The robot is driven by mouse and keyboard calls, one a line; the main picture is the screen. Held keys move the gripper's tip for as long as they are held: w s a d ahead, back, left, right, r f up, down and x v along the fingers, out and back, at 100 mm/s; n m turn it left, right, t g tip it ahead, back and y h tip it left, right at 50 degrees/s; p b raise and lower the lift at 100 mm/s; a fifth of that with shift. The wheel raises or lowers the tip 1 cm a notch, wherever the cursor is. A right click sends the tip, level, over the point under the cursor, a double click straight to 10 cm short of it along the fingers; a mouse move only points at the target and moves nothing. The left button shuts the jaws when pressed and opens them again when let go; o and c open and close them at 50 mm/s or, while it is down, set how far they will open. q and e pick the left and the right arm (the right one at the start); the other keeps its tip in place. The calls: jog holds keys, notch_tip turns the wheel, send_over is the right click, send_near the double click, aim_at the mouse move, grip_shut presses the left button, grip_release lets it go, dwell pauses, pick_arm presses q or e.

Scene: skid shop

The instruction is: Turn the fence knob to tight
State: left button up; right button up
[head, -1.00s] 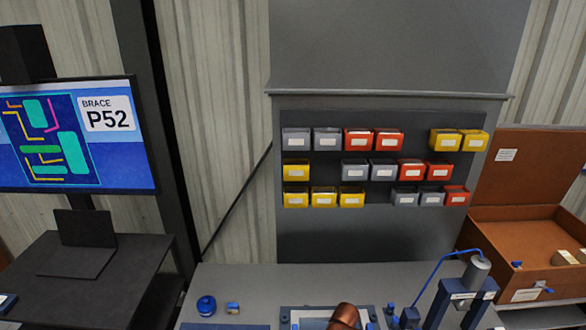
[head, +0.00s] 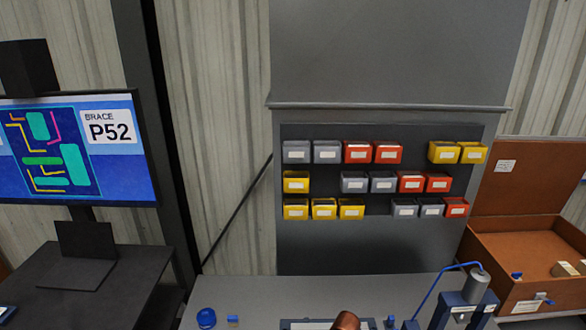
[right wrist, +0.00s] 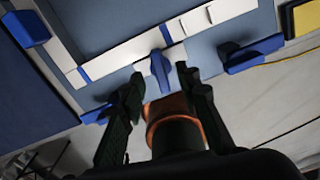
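In the right wrist view, a blue knob (right wrist: 160,72) sits on the long white fence strip (right wrist: 120,62). It looks like the fence knob, with its narrow grip pointing roughly up and down the picture. My right gripper (right wrist: 160,74) is open, with one dark finger on each side of the knob's lower end. I cannot tell whether either finger touches it. No tight mark is readable. A copper-coloured round part (right wrist: 172,108) shows between the fingers, nearer the camera. My left gripper is not in view.
Blue clamp-like pieces (right wrist: 252,54) stand beside the strip, and a yellow-edged block (right wrist: 301,17) is at the upper right. In the head view, the grey bench (head: 265,290) carries a blue round object (head: 206,318). A brown open case (head: 520,250) stands right; bins hang behind.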

jog(key=shift+r+p, duration=2.05)
jog(key=shift+r, duration=0.7)
